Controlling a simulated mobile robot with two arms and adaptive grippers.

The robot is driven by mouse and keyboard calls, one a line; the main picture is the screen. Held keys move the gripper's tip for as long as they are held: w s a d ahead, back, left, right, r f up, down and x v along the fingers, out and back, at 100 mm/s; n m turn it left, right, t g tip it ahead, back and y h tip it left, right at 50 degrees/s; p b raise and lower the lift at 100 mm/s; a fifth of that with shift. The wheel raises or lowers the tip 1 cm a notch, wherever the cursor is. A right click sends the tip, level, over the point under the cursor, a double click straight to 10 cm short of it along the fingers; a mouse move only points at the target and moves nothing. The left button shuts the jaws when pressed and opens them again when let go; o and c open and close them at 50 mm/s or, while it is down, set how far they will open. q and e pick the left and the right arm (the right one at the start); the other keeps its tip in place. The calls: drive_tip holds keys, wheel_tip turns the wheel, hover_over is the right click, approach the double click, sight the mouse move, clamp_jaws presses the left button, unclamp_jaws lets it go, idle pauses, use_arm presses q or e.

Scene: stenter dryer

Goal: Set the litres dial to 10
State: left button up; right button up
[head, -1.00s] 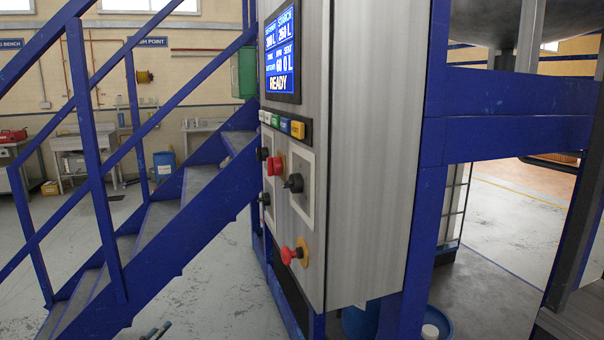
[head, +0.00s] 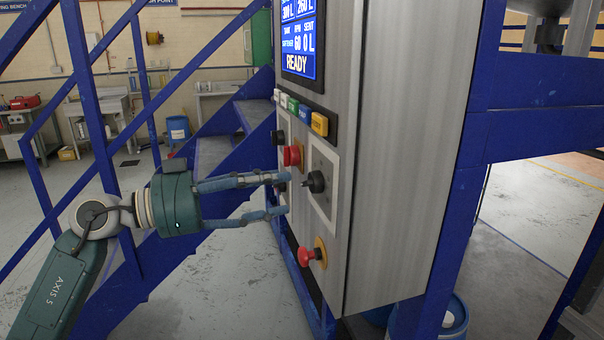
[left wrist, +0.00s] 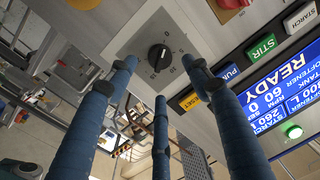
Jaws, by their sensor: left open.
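A black rotary dial (head: 316,181) sticks out from a pale square plate on the control panel's front. In the left wrist view, the dial (left wrist: 159,57) sits on a grey plate with small numbers around it; I cannot tell which one it is set to. My left gripper (head: 286,194) is open and empty, its blue fingers pointing at the panel just short of the dial. In the left wrist view, its three fingers (left wrist: 160,75) are spread below and beside the dial, apparently apart from it. My right gripper is out of view.
A screen (head: 299,38) reading READY and coloured push buttons (head: 300,111) are higher up. Blue stairs (head: 215,150) stand behind the arm.

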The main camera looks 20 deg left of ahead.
sight(304, 182)
use_arm(q)
drive_tip(key=shift+p+x, duration=0.8)
drive_tip(key=shift+x, duration=2.1)
drive_tip(key=shift+a, duration=0.1)
drive_tip(key=c, duration=1.2)
drive_tip(key=shift+o, duration=0.2)
